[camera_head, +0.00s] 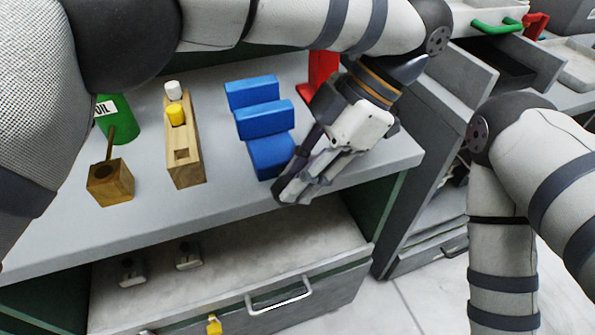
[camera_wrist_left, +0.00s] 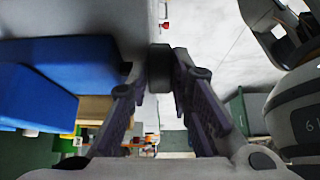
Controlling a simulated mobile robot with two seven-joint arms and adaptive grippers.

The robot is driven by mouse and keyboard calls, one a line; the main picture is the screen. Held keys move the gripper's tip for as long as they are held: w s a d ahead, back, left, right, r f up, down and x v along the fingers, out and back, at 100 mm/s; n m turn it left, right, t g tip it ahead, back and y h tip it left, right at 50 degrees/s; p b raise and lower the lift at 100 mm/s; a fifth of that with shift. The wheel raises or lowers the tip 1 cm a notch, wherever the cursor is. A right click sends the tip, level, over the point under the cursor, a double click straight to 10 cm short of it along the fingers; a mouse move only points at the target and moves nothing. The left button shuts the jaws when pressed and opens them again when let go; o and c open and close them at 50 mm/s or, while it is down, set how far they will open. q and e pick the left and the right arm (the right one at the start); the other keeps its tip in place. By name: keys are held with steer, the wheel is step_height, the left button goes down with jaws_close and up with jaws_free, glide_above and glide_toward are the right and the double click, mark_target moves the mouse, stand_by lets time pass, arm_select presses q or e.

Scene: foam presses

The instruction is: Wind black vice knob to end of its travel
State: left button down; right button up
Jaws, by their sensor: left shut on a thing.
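The blue vice (camera_head: 258,122) stands on the grey bench, with three blue blocks in a row; its blue body also fills the left of the left wrist view (camera_wrist_left: 72,62). The black vice knob (camera_wrist_left: 159,68) is a short dark cylinder at the vice's front end. My left gripper (camera_head: 290,188) reaches down from the upper right to the front of the vice. In the left wrist view its two fingers (camera_wrist_left: 160,75) are closed on the sides of the knob. My right gripper is out of view.
Left of the vice stand a wooden rack (camera_head: 185,160) with white and yellow caps, a wooden block (camera_head: 110,183) and a green oil can (camera_head: 122,118). A red object (camera_head: 320,72) stands behind my gripper. An open drawer (camera_head: 300,262) juts out below the bench's front edge.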

mark_target(289, 179)
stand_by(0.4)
arm_select(q)
steer(key=c, duration=1.7)
jaws_free()
steer(key=shift+r, duration=0.2)
steer(key=h+p, duration=0.1)
steer(key=h, duration=0.1)
steer(key=a+r+t+h+p, duration=0.1)
steer(key=shift+s+h, duration=0.15)
steer(key=shift+h, duration=0.25)
steer(key=h, duration=0.1)
steer(key=t+h, duration=0.1)
steer(key=h, duration=0.1)
steer(key=shift+s+a+f+p, duration=0.2)
steer(key=shift+a+p, duration=0.1)
steer(key=shift+a, duration=0.1)
steer(key=r, duration=1.1)
steer(key=shift+w+d+r, duration=0.1)
steer(key=shift+d+r, duration=0.1)
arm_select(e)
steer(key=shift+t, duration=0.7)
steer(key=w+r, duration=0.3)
